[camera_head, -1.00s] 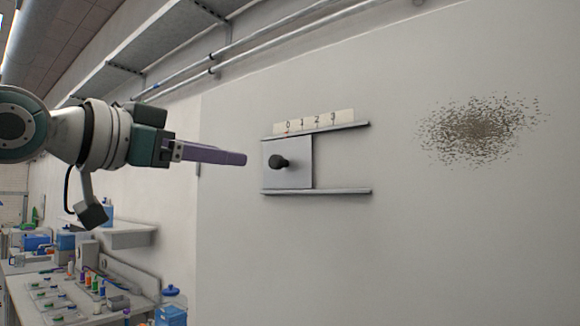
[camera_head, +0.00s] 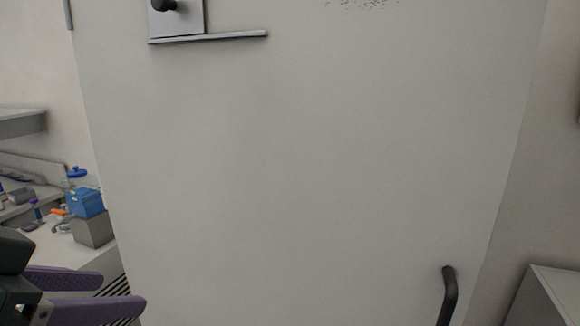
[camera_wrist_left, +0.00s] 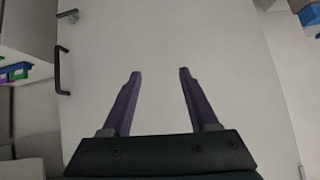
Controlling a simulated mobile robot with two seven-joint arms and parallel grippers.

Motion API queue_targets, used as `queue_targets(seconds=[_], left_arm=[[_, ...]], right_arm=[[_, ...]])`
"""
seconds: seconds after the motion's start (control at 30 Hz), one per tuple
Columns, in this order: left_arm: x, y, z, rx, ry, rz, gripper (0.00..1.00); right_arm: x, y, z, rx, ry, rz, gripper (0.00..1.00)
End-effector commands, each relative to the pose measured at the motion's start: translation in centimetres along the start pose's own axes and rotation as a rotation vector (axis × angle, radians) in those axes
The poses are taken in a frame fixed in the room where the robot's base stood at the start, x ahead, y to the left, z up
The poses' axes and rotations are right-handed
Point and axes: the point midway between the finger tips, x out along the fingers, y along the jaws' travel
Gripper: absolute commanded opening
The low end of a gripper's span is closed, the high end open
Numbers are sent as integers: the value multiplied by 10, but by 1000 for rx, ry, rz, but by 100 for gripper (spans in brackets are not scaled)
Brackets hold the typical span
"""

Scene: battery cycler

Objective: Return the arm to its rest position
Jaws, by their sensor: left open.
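My left gripper (camera_head: 122,293) is at the bottom left of the head view, low in front of the pale panel (camera_head: 300,170). Its two purple fingers are spread apart with nothing between them. They also show in the left wrist view (camera_wrist_left: 158,75), open and empty, with the panel behind them. My right gripper is in neither view.
A dark handle (camera_head: 448,295) is on the panel at the lower right. The sliding plate (camera_head: 185,22) with its black knob (camera_head: 165,4) sits above a rail (camera_head: 210,37). A blue box (camera_head: 86,203) and a grey block (camera_head: 93,229) stand on the bench at left.

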Motion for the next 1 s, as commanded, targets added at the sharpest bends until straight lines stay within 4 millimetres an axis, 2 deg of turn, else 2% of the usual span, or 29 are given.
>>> queue_targets(seconds=[0.03, 0.1, 0.2, 0.4, 0.43, 0.5, 0.8, 0.9, 1.0], left_arm=[[-4, 14, 30, -35, -79, 6, 60], [-13, 28, 66, -73, -185, -2, 60], [-30, 44, 111, -125, -323, -16, 60], [-77, 71, 181, -229, -579, -52, 60], [-87, 65, 162, -220, -562, -54, 60], [-98, 62, 145, -215, -557, -54, 60], [-146, 54, 89, -213, -555, -53, 60], [-156, 53, 78, -213, -555, -53, 60], [-159, 52, 74, -213, -555, -52, 60]], right_arm=[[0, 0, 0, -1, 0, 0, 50], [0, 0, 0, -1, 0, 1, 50], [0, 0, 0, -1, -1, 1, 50], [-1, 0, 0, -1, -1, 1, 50], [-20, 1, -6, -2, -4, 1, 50], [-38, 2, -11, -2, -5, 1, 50], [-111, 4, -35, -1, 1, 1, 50], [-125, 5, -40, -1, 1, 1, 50], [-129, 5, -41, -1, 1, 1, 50]])
